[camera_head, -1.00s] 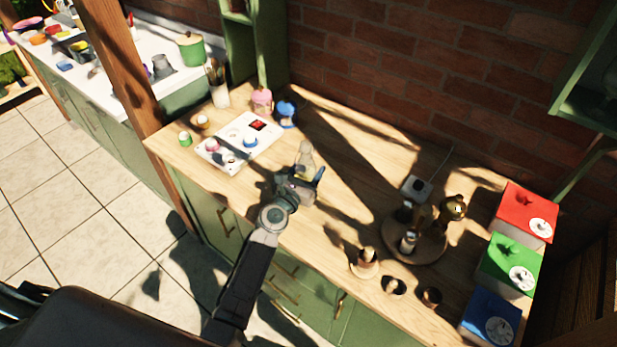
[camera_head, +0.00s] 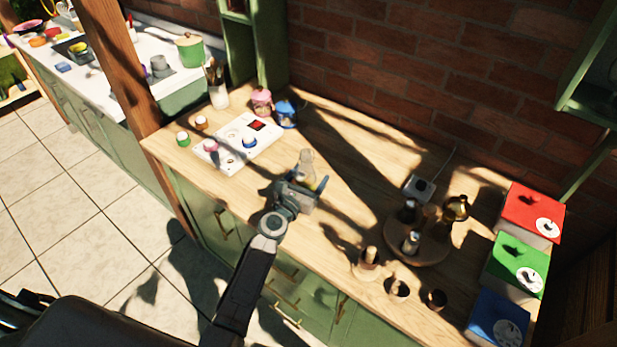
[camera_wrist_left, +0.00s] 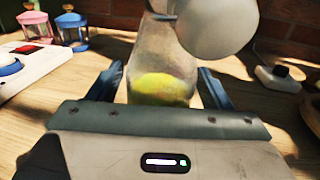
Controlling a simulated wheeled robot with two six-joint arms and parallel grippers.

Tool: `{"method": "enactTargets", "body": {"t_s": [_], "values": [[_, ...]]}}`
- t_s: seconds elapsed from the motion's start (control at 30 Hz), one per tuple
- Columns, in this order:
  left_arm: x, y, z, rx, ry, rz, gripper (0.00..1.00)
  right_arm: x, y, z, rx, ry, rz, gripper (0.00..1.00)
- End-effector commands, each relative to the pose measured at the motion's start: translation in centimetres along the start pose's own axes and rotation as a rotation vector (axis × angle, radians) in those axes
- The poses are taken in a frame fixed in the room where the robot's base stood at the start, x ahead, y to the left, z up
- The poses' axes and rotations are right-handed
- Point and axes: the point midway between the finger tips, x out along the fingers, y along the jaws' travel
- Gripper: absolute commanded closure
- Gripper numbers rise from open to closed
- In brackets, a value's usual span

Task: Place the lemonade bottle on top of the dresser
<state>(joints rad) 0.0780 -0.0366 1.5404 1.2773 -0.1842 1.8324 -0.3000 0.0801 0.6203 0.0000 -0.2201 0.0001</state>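The lemonade bottle (camera_head: 306,162) is clear glass with yellow liquid low inside. It looks upright on the wooden top of the green dresser (camera_head: 345,190), near the middle of its left half. My left gripper (camera_head: 302,181) is around its lower part with spread blue fingers. In the left wrist view the bottle (camera_wrist_left: 163,88) is between the two fingers, with a gap on each side. A pale round shape (camera_wrist_left: 217,22) covers part of its upper body. My right gripper is not in view.
A white panel with knobs (camera_head: 232,162) and pink and blue jars (camera_head: 287,114) stand behind left. A round wooden tray with bottles (camera_head: 430,255), a socket box (camera_head: 419,188) and red, green and blue boxes (camera_head: 518,266) stand to the right. A brick wall backs the top.

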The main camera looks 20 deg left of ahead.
Motion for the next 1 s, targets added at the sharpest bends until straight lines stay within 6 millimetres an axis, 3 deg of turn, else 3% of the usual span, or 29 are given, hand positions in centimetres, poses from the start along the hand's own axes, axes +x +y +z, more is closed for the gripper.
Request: {"method": "enactTargets", "body": {"t_s": [0.37,0.8,1.0], "values": [[-0.6,0.0,0.2,0.001,0.001,0.0,0.28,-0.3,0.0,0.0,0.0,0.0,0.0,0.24],[-9.2,0.0,0.1,0.001,0.002,0.0,0.28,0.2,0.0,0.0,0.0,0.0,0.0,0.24],[-11.5,0.0,0.1,0.001,0.001,0.0,0.28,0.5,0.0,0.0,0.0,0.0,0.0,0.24]]}}
